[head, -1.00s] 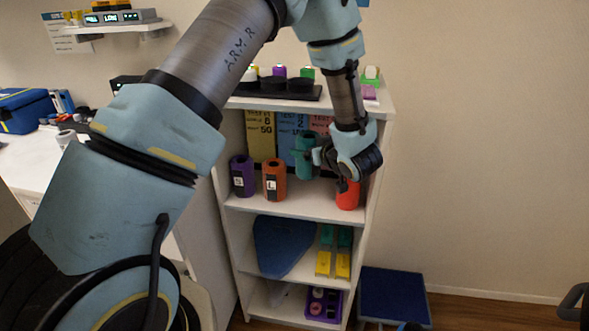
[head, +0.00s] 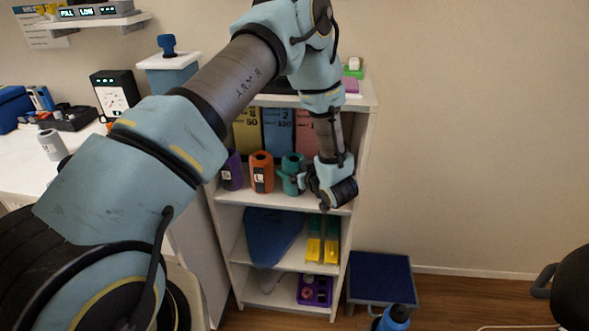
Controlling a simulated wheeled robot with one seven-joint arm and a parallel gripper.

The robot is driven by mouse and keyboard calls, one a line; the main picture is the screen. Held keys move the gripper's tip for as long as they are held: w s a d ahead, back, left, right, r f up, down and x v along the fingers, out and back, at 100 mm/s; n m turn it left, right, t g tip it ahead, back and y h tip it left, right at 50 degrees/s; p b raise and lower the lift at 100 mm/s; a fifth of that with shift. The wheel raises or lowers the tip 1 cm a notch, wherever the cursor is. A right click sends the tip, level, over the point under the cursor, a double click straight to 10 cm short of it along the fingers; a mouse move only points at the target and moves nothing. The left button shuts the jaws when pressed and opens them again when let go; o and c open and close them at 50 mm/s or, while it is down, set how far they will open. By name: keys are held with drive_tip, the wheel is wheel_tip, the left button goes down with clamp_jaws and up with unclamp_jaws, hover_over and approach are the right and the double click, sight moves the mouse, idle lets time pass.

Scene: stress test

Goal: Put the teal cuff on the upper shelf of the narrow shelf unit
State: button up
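The teal cuff (head: 292,172) is upright at the upper shelf (head: 270,199) of the narrow shelf unit (head: 222,237), just right of the orange cuff (head: 262,174). Its base looks level with the orange cuff's base, but whether it bears on the board is hard to tell. My gripper (head: 301,181) reaches it from the right and appears shut on it; the fingertips are partly hidden. A purple cuff (head: 231,172) stands left of the orange one.
Yellow, blue and pink binders (head: 278,130) stand behind the cuffs. A blue step stool (head: 380,276) and blue bottle (head: 392,319) are on the floor at right.

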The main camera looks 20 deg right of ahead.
drive_tip(key=o, duration=1.2)
drive_tip(key=shift+f, duration=0.1)
drive_tip(key=shift+r, duration=0.2)
drive_tip(key=b+v, duration=0.3)
drive_tip(key=v, duration=0.9)
drive_tip(key=w+a+r+g+h, duration=0.1)
drive_tip(key=w, duration=0.2)
drive_tip(key=w+a+r+g+h, duration=0.1)
drive_tip(key=w, duration=0.2)
drive_tip(key=w+a+r+h, duration=0.1)
drive_tip(key=w, duration=0.2)
drive_tip(key=shift+r+g, duration=0.4)
drive_tip(key=s+a+r+m+g+h, duration=0.1)
drive_tip(key=a+r+g, duration=0.2)
drive_tip(key=a, duration=0.5)
drive_tip(key=a+r+m+g, duration=0.1)
drive_tip(key=a+r+g, duration=0.1)
drive_tip(key=a, duration=0.7)
drive_tip(key=s+a+g, duration=0.1)
drive_tip(key=s+a, duration=0.2)
drive_tip(key=a, duration=0.1)
drive_tip(key=s+a+r+g+y, duration=0.1)
drive_tip(key=s+a, duration=0.3)
drive_tip(key=a, duration=0.1)
drive_tip(key=s+a+r+g+y, duration=0.1)
drive_tip(key=s+a+g, duration=0.1)
drive_tip(key=a, duration=0.3)
drive_tip(key=shift+s+a+m, duration=0.1)
drive_tip(key=shift+s+m, duration=0.2)
drive_tip(key=shift+s, duration=0.4)
